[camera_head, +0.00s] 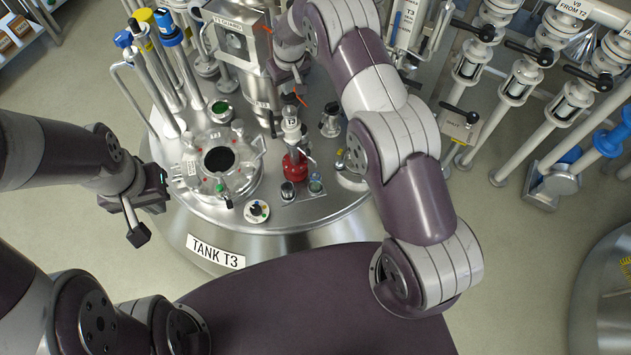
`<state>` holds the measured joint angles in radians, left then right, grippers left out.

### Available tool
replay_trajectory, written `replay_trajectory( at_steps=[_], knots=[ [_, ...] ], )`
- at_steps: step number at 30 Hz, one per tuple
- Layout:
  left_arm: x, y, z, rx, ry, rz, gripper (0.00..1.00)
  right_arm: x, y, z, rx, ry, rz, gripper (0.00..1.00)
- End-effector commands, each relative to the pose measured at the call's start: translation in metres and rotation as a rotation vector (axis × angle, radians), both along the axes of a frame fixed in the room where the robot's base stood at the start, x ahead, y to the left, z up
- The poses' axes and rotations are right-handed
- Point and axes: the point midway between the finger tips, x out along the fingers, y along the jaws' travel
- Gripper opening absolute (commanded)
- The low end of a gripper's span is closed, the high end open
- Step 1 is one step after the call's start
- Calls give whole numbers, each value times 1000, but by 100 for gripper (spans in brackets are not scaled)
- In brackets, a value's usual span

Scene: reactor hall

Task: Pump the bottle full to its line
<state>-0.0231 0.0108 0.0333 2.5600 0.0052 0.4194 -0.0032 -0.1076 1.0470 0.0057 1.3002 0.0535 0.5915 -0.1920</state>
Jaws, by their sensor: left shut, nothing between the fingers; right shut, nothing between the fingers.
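A pump-like fitting labelled T3 with a red body (295,165) stands on the tank lid (345,212). In front of it, a small plate holds a dark round cap or knob (288,190) and a small greenish clear vessel (316,185), which may be the bottle. Its fill line and level are too small to make out. My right gripper (290,82) is shut and empty, just behind and above the pump's top; the arm partly hides it. My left gripper (141,222) is shut and empty, left of the tank lid and apart from it.
A dial (257,210) is at the lid's front edge. Valved pipes (523,82) stand right. Floor left of the tank is clear.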

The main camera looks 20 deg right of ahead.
Motion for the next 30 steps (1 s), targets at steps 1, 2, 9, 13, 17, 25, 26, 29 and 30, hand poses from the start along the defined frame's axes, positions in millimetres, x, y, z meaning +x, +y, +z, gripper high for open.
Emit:
replay_trajectory(
  at_steps=[1, 2, 9, 13, 17, 25, 26, 29, 30],
  knots=[
    [0, 0, 0, 0, 0, 0, 0, 0, 0, 0, 0, 0, 0, 0],
    [0, 0, 0, 0, 0, 0, 0, 0, 0, 0, 0, 0, 0, 0],
    [0, 0, -6, 0, 0, 0, 0, 0, 0, -8, 0, 0, 0, 0],
    [0, 0, -9, 0, 0, 0, 0, 0, 0, -13, 0, 0, 0, 0],
    [0, 0, -13, 0, 0, 0, 0, 0, 0, -18, 0, 1, 0, 0],
    [0, 0, -20, 0, 0, 0, 0, -1, 0, -30, -1, 3, 0, 0],
    [0, 0, -21, 0, 0, 0, 0, -1, 0, -31, -1, 3, 0, 0],
    [0, 0, -24, 0, 0, 0, 0, -1, 0, -35, -1, 3, 0, 0],
    [0, 0, -25, 0, 0, 0, 0, -1, 0, -37, -1, 3, 0, 0]
  ],
)
